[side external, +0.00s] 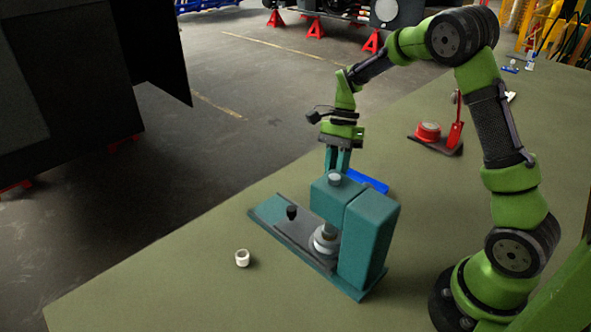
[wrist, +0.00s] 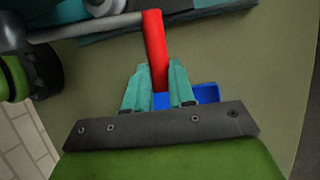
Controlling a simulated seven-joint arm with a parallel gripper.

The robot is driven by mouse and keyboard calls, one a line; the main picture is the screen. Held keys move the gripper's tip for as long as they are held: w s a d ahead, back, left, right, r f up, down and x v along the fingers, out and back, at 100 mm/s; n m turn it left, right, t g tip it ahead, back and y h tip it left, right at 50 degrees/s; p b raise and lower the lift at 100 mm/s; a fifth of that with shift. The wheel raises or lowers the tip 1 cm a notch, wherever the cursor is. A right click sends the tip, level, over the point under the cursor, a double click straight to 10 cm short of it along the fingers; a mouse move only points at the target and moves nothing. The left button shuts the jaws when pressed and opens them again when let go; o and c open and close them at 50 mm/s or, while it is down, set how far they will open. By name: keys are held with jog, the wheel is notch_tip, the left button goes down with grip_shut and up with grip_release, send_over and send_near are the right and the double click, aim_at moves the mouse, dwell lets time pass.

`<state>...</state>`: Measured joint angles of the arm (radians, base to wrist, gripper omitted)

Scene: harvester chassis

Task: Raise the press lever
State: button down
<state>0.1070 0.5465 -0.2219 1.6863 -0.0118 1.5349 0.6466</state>
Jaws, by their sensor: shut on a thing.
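The teal press (side external: 368,240) stands on the bench, with its head above a round grey piece on its base. The press lever is a grey rod (wrist: 100,28) ending in a red handle (wrist: 153,40), seen in the wrist view. My gripper (wrist: 160,72) is shut on the red handle, one teal finger on each side of it. In the side view my gripper (side external: 337,162) points down just behind the press head, which hides the lever and the fingertips there.
A blue object (side external: 368,181) lies behind the press, and it shows beyond my fingers in the wrist view (wrist: 206,93). A small white cylinder (side external: 242,258) stands left of the press. A red device (side external: 430,132) stands further back. The front left of the bench is clear.

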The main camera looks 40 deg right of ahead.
jog(key=shift+r, duration=0.15)
jog(key=shift+w+r+t, duration=0.2)
jog(key=shift+r+t, duration=0.6)
jog(key=r+t, duration=0.2)
jog(key=r+n+t, duration=0.1)
jog(key=r+t, duration=0.2)
jog(key=r, duration=0.1)
jog(key=shift+s+r+n+t, duration=0.25)
jog(key=shift+r+n+t, duration=0.05)
jog(key=shift+r+t, duration=0.1)
jog(key=s+r+t, duration=0.1)
jog(key=s+r, duration=0.2)
jog(key=r, duration=0.2)
jog(key=shift+s, duration=0.4)
jog(key=shift+d, duration=0.1)
jog(key=c, duration=0.9)
grip_release()
jog(key=shift+c, duration=0.2)
